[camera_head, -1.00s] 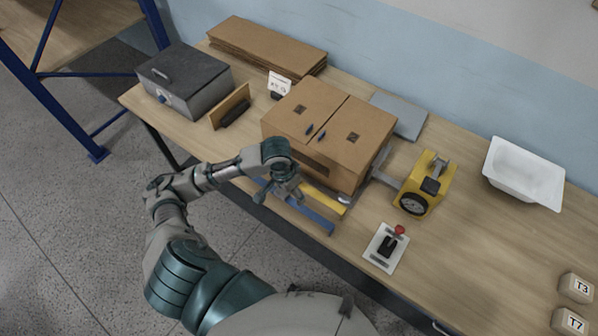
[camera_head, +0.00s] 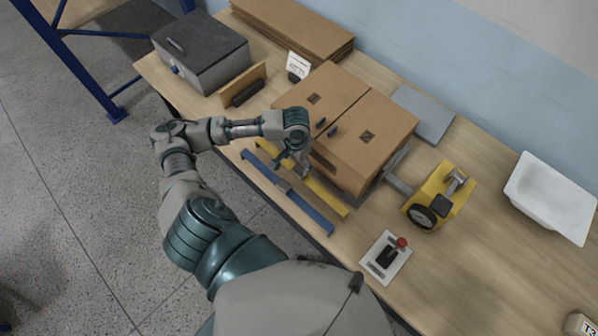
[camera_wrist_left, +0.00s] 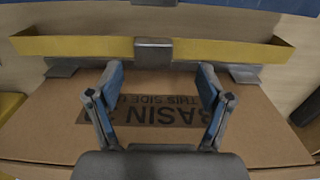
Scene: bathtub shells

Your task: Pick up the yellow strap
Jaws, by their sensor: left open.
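The yellow strap (camera_head: 327,196) lies along the front of the cardboard box (camera_head: 348,125), beside a blue strap (camera_head: 310,214) nearer the table's front edge. In the left wrist view the yellow strap (camera_wrist_left: 85,47) runs across the top, with a grey block (camera_wrist_left: 153,52) at its middle. My left gripper (camera_head: 291,168) hangs over the middle of the yellow strap and hides part of it. In the wrist view my left gripper (camera_wrist_left: 160,80) is open and empty, its fingertips just short of the strap, with the box's printed face behind. My right gripper is out of view.
A yellow tool with a dial (camera_head: 437,197) and a joystick plate (camera_head: 386,257) stand to the right. A white basin (camera_head: 550,195) is at far right. A grey metal case (camera_head: 200,55) and flat cardboard (camera_head: 295,27) are at the back left.

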